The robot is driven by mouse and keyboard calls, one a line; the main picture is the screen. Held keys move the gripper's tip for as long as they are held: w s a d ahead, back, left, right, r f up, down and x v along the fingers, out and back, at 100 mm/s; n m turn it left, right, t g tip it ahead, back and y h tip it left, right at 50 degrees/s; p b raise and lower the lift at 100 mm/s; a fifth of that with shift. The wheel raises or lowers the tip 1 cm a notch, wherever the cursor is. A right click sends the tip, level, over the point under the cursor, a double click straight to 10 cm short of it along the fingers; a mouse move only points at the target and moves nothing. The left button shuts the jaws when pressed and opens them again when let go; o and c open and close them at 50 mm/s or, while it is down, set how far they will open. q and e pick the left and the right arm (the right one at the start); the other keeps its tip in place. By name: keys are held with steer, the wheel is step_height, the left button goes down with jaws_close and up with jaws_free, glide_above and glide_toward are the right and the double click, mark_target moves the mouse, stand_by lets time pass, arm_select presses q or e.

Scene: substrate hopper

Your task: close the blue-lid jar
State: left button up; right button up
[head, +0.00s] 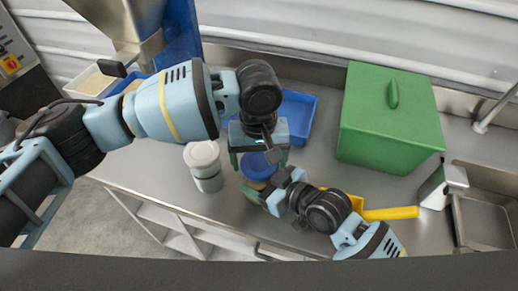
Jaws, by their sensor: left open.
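The blue-lid jar shows as a round blue lid (257,167) at the middle of the steel bench, with a little yellowish jar body (256,185) under it. My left gripper (260,161) points down over it, open, with a finger on either side of the blue lid. Whether the fingers touch the lid cannot be told. My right gripper (262,191) comes in from the lower right, low beside the jar body. Its fingers and the jar overlap, so its grip is unclear. The two grippers hide much of the jar, including whether the lid sits fully on it.
A white-lidded jar (203,156) stands close on the left. A blue tray (300,112) lies behind, and a large green lidded box (385,125) stands at the back right. A yellow-handled tool (391,213) lies right of my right gripper. A sink (490,222) is at the far right.

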arm_select(q)
steer(key=shift+f, duration=0.15)
arm_select(e)
steer(key=shift+f, duration=0.15)
arm_select(q)
steer(key=c, duration=0.7)
steer(key=o, duration=1)
steer(key=shift+r, duration=2.25)
step_height(320, 180, up, 12)
steer(key=shift+a+r, duration=0.1)
